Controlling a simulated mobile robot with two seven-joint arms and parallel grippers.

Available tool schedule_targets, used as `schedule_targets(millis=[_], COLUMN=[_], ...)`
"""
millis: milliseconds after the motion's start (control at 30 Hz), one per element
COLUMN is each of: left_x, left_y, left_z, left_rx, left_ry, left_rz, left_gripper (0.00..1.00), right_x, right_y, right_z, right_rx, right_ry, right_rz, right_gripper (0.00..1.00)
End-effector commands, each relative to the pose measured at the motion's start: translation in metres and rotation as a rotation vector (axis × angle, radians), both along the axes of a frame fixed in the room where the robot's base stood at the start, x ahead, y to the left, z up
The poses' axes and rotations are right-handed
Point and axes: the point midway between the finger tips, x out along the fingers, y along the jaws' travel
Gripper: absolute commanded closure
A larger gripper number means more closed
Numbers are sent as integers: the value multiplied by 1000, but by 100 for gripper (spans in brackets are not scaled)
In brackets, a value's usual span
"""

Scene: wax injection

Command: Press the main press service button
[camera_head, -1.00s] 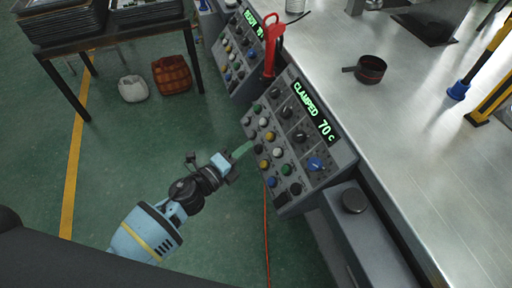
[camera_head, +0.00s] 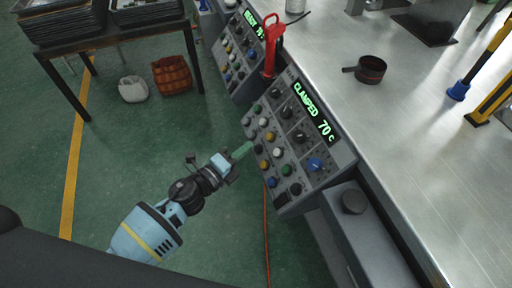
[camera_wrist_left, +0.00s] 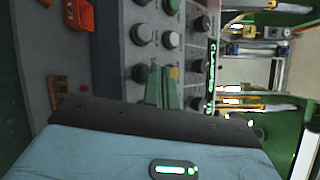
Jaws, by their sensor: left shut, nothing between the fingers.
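The nearer control panel (camera_head: 330,168) is a sloped grey box with a display (camera_head: 316,112) reading CLAMPED 70 C. It carries rows of green, white, yellow, blue and black buttons and a large blue knob (camera_head: 315,164). No label readable here marks the service button. My left gripper (camera_head: 243,150) is shut and empty, its green fingers pointing at the panel's left edge, near a black button (camera_head: 258,149). In the left wrist view the shut fingers (camera_wrist_left: 163,88) overlap the button field, beside a yellow button (camera_wrist_left: 175,73). I cannot tell whether they touch anything. My right gripper is not in view.
A second panel (camera_head: 238,52) stands farther back, with a red handle (camera_head: 270,50) between the two. A metal worktop (camera_head: 400,120) with a dark pan (camera_head: 370,69) lies to the right. Baskets (camera_head: 172,75) stand on the floor. Open green floor surrounds my left arm.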

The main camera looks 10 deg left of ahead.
Motion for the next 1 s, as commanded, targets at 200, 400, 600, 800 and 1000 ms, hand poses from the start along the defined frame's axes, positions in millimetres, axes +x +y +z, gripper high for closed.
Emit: schedule_targets(millis=[200,400,600,800,1000], left_x=[0,0,0,1,3], left_y=[0,0,0,-2,-6], left_z=[0,0,0,-3,-6], left_rx=[0,0,0,-1,1], left_ry=[0,0,0,1,1], left_rz=[0,0,0,0,0], left_gripper=[100,100,100,100,100], right_x=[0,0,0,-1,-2], right_y=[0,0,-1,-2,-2], right_z=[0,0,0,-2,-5], right_rx=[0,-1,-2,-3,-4], right_ry=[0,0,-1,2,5], right_rz=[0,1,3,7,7], right_gripper=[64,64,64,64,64])
